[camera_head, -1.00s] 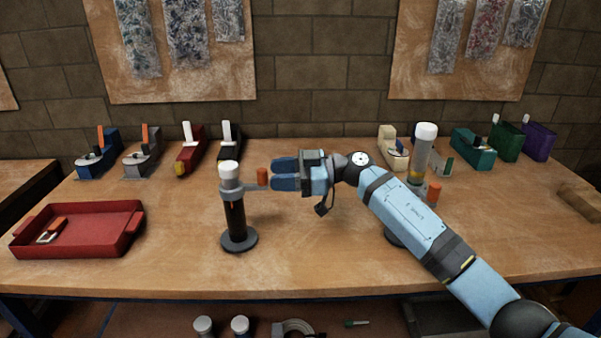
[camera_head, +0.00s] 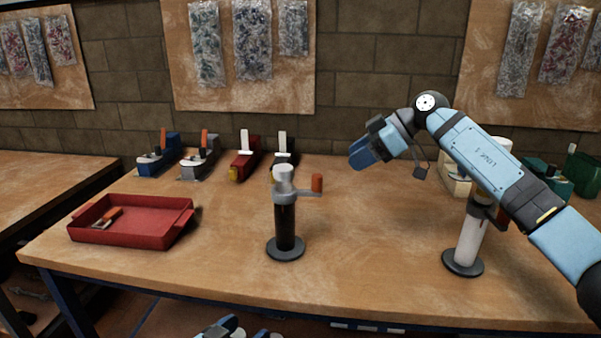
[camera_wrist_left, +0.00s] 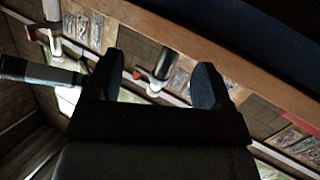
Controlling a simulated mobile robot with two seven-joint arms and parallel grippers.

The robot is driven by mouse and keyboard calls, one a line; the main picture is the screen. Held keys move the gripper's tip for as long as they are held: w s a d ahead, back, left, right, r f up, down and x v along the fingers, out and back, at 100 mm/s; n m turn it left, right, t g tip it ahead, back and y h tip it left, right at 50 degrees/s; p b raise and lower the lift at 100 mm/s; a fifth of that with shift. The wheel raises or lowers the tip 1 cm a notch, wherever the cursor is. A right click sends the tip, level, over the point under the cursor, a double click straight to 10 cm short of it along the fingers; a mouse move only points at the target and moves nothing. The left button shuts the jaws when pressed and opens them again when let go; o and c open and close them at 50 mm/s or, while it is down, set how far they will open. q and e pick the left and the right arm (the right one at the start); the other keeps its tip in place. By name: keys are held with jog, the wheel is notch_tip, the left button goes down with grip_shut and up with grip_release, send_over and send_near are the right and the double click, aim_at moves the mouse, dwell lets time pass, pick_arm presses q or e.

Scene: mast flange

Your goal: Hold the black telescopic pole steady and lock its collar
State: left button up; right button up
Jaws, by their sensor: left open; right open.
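The black telescopic pole (camera_head: 285,228) stands upright on a round dark base at the front middle of the bench. It has a pale top and a grey collar with an orange-tipped lever (camera_head: 317,183) pointing right. My right gripper (camera_head: 360,153) is open and empty, up and to the right of the lever, apart from it.
A white pole (camera_head: 470,240) on a dark base stands at right, partly behind my right arm. A red tray (camera_head: 140,222) with a small orange-handled item lies left. Several clamp-like tools, including a red one (camera_head: 243,160), line the back. Bench around the black pole is clear.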

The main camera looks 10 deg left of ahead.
pick_arm(q)
jog(key=w+a+r, duration=0.1)
jog(key=w+r, duration=0.3)
jog(key=n+g+y, duration=0.2)
jog(key=n+y, duration=0.6)
jog(key=y, duration=0.4)
send_near(282, 170)
jog(key=shift+g, duration=0.3)
jog(key=x, duration=1.2)
jog(key=shift+w+d+f, duration=0.1)
jog(key=shift+w+d, duration=0.05)
jog(key=shift+w, duration=0.4)
jog(key=c, duration=1.3)
jog(key=o, duration=1.3)
